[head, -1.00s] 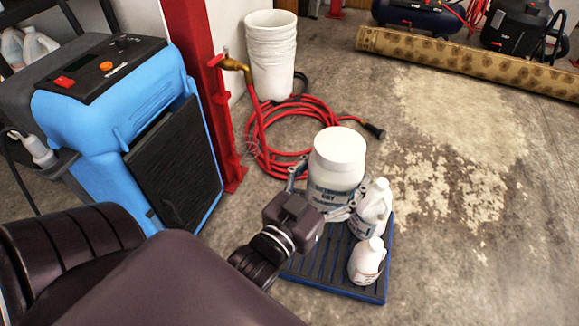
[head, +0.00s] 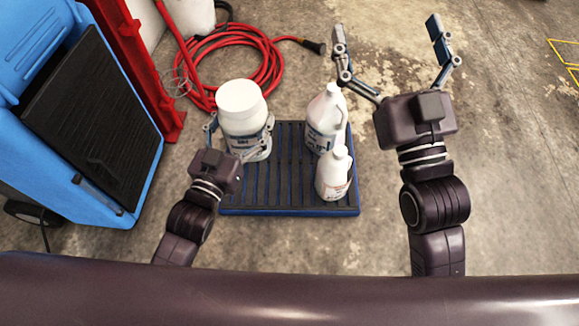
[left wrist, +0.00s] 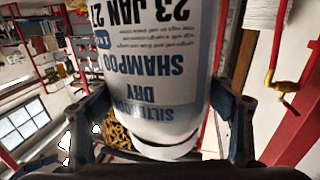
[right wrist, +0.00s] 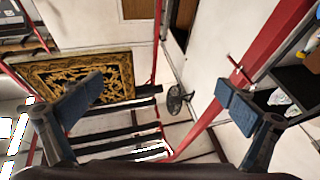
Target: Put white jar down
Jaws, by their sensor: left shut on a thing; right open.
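The white jar (head: 243,110) is a wide tub with a white lid and a printed label, upright at the left back part of a black and blue slatted platform (head: 262,196). I cannot tell whether its base touches the slats. My left gripper (head: 238,140) is shut on the jar, with fingers on both sides. In the left wrist view the jar's label (left wrist: 155,65) fills the middle between the fingers. My right gripper (head: 395,65) is open and empty to the right of the platform; its two fingers also show apart in the right wrist view (right wrist: 160,100).
A larger white jug (head: 326,118) and a smaller white bottle (head: 333,175) stand on the platform's right side. A red hose (head: 262,72) coils behind it. A blue machine (head: 75,130) and red post (head: 135,75) stand left. Floor to the right is clear.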

